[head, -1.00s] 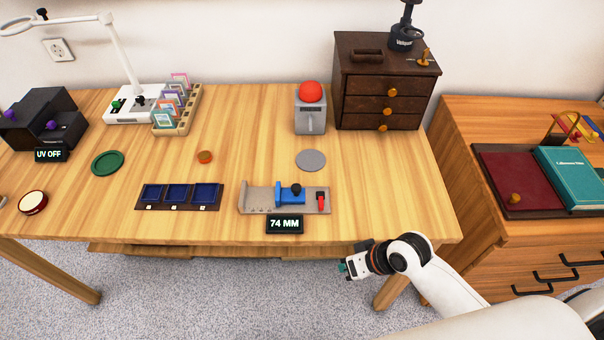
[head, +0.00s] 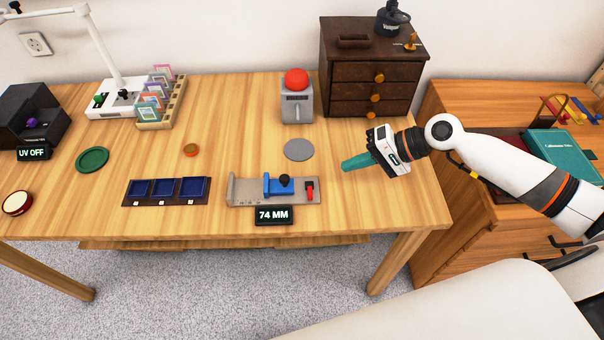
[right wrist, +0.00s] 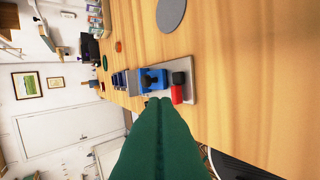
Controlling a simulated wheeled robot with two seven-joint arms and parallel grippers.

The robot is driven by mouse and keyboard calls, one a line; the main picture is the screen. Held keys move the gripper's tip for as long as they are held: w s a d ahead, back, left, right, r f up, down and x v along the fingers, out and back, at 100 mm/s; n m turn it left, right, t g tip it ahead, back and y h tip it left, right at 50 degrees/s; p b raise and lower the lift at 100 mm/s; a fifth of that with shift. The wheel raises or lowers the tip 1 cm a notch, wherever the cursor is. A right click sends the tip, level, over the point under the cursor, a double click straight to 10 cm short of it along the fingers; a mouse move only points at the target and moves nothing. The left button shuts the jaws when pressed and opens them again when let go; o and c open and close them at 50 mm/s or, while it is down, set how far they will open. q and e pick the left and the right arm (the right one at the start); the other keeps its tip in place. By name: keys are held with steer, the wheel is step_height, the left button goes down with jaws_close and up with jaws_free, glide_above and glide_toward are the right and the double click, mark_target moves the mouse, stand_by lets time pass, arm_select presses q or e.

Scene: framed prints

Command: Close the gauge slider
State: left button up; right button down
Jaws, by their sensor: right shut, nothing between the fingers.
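The gauge (head: 245,192) is a grey base near the table's front edge, with a raised end at its left. A red lever (head: 309,189) sits at the right end. The display (head: 273,214) reads 74 MM. My right gripper (head: 345,165), with green fingers, is shut and empty above the table, right of the gauge. In the right wrist view, the blue slider (right wrist: 151,73) and red lever (right wrist: 177,93) show beyond the fingertips (right wrist: 158,101). My left gripper is not in view.
A tray with blue compartments (head: 128,200) lies left of the gauge. A grey disc (head: 298,150) lies behind it, and a grey box with a red button (head: 296,79) stands farther back. A dark drawer cabinet (head: 340,66) stands at the back right.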

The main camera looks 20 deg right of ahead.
steer(key=p, duration=0.2)
glide_toward(268, 185)
steer(key=d+f, duration=0.2)
steer(key=shift+w+f, duration=0.35)
steer(key=shift+w, duration=0.05)
steer(key=shift+w+a+f, duration=0.25)
steer(key=shift+w+a, duration=0.1)
steer(key=shift+a, duration=0.3)
steer(key=a+p, duration=0.1)
steer(key=a, duration=0.1)
steer(key=w+a, duration=0.1)
steer(key=a, duration=0.2)
steer(key=w+a+p, duration=0.1)
steer(key=a, duration=0.1)
steer(key=shift+a+p, duration=0.3)
steer(key=shift+a, duration=0.1)
